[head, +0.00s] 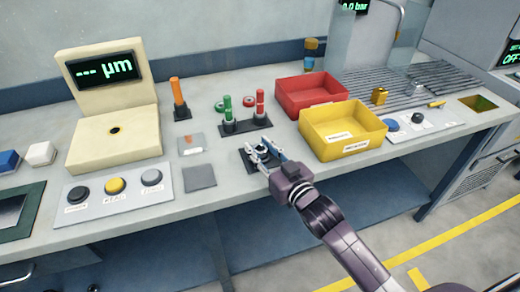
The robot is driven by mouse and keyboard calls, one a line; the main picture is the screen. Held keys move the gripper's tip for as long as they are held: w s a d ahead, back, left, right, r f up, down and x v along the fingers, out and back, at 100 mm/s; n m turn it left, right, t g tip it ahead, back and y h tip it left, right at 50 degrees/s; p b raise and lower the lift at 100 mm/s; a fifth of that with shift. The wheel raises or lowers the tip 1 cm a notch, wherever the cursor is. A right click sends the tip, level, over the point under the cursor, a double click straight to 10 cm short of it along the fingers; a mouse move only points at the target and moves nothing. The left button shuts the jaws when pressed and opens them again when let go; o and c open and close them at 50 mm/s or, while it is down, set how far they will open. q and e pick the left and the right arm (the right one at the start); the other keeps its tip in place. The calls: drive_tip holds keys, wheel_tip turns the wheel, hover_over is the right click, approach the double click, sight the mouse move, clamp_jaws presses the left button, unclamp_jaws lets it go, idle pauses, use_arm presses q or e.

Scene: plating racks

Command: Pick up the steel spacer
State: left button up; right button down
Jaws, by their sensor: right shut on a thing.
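My right gripper (265,150) reaches in from the lower right, low over a small dark stand (246,160) on the bench. Its fingers are closed on a small pale metallic ring, the steel spacer (262,155), mostly hidden between them. I cannot tell whether the spacer still touches the stand. My left gripper is not in view.
A yellow bin (345,147) and a red bin (285,107) stand to the right. A cream gauge (112,147) and a button panel (120,201) are at left. A grey pad (200,177) lies left of the gripper.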

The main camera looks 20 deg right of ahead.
wheel_tip(320, 180, up, 19)
drive_tip(key=p, duration=0.2)
drive_tip(key=s+d+f+m+h, duration=0.1)
drive_tip(key=s+f+h, duration=0.3)
drive_tip(key=s+f, duration=0.8)
drive_tip(key=s+m, duration=0.1)
drive_tip(key=s, duration=0.2)
drive_tip(key=shift+d+f+m, duration=0.15)
drive_tip(key=shift+d+m, duration=0.15)
drive_tip(key=shift+d, duration=0.1)
drive_tip(key=w+a+r+n+y, duration=0.1)
drive_tip(key=w+r+y, duration=0.3)
drive_tip(key=w+r, duration=0.9)
drive_tip(key=shift+w+a+r+n, duration=0.15)
drive_tip(key=shift+w+a+n, duration=0.25)
drive_tip(key=shift+w+n, duration=0.55)
drive_tip(key=shift+w, duration=0.1)
wheel_tip(320, 180, down, 16)
drive_tip(key=shift+b, duration=0.9)
wheel_tip(320, 180, down, 3)
drive_tip(key=shift+f+p, duration=0.1)
drive_tip(key=shift+p, duration=0.25)
drive_tip(key=shift+f, duration=0.2)
